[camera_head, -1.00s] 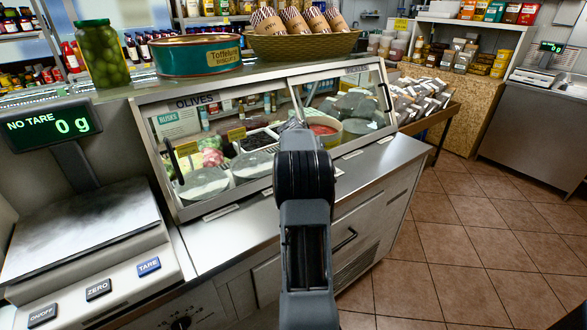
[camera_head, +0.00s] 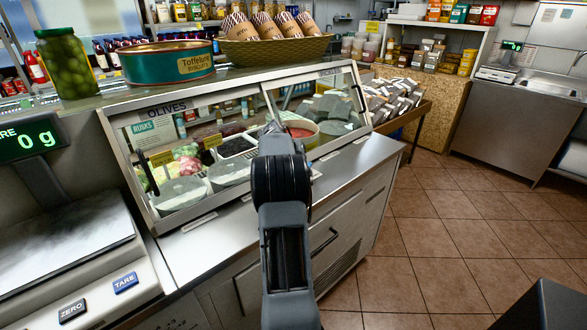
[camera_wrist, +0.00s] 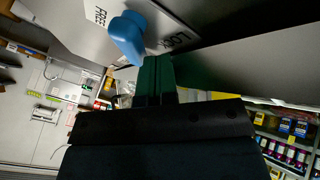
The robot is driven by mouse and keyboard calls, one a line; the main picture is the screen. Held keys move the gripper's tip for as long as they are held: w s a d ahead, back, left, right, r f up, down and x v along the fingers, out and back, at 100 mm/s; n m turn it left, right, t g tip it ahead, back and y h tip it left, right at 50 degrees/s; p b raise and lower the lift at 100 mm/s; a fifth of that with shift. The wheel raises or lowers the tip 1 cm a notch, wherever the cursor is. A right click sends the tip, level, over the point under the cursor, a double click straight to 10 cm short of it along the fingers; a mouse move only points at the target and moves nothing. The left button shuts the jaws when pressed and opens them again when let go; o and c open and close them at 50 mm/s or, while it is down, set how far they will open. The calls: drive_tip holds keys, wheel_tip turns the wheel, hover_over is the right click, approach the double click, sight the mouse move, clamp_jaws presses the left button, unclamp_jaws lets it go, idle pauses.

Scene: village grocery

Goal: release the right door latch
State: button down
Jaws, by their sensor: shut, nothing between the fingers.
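In the head view, the right glass door (camera_head: 318,105) of the OLIVES display case has a black handle (camera_head: 360,98). My arm hides my gripper and the latch there.
A steel counter ledge (camera_head: 345,160) runs below the case. A jar of olives (camera_head: 66,65), a biscuit tin (camera_head: 168,62) and a basket (camera_head: 272,48) stand on top. A scale (camera_head: 70,245) is at left. Tiled floor (camera_head: 440,230) is clear at right.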

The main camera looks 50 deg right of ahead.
drive_tip(key=shift+s+a, duration=0.1)
idle(0.4)
drive_tip(key=shift+s+a+f+b, duration=0.1)
drive_tip(key=shift+s+a+b, duration=0.35)
drive_tip(key=shift+b, duration=0.35)
drive_tip(key=p+v, duration=0.1)
drive_tip(key=v, duration=1.3)
drive_tip(key=shift+w+d, duration=0.1)
